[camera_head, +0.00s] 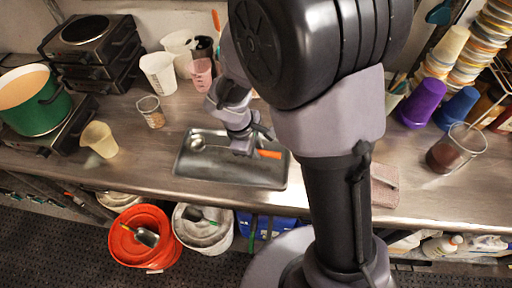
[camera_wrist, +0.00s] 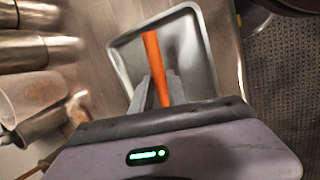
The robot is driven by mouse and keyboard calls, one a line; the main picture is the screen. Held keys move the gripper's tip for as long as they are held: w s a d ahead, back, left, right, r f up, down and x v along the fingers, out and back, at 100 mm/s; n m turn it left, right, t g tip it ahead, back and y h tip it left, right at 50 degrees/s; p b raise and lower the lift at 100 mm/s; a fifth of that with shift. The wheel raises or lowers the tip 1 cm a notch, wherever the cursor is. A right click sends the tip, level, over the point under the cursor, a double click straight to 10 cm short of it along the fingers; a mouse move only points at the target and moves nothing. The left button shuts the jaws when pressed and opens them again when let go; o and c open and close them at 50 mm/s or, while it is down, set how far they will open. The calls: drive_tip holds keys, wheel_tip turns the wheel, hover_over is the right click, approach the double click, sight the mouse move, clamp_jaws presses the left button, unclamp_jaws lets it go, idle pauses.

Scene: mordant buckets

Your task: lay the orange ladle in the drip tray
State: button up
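The drip tray (camera_head: 225,179) is a grey rectangular metal tray on the counter, below and left of my arm. The orange ladle's handle (camera_head: 268,154) shows at the tray's right part. A round metal bowl, seemingly the ladle's, (camera_head: 197,143) is at the tray's left end. My gripper (camera_head: 243,146) is low over the tray. In the wrist view, the orange handle (camera_wrist: 152,55) passes between the fingertips (camera_wrist: 159,78), which look closed against it, with the tray (camera_wrist: 196,60) behind. I cannot tell whether the ladle touches the tray floor; its middle is hidden by my gripper.
Cups and beakers (camera_head: 158,73) stand behind the tray. A green pot (camera_head: 35,100) is on a burner at left. A purple cup (camera_head: 423,103) and a beaker (camera_head: 457,148) are at right. Orange (camera_head: 144,237) and white (camera_head: 203,229) buckets stand below the counter's front edge.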

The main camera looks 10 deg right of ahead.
drive_tip(key=o, duration=0.5)
drive_tip(key=shift+c, duration=0.2)
drive_tip(key=shift+r, duration=0.1)
drive_tip(key=p+v, duration=0.6)
drive_tip(key=v, duration=1.1)
drive_tip(key=shift+p, duration=0.35)
drive_tip(key=shift+a+r, duration=0.1)
drive_tip(key=s+d+m+t+y+b, duration=0.1)
drive_tip(key=s+m+t+y+b, duration=0.1)
drive_tip(key=s+m+b, duration=0.3)
drive_tip(key=s+d+m+t+y+b, duration=0.2)
drive_tip(key=s+m+b, duration=0.3)
drive_tip(key=s+m, duration=0.3)
drive_tip(key=r+m+y, duration=0.1)
drive_tip(key=m, duration=0.2)
drive_tip(key=shift+s+d+m+t, duration=0.2)
drive_tip(key=shift+d+m+t, duration=0.1)
drive_tip(key=shift+d, duration=0.05)
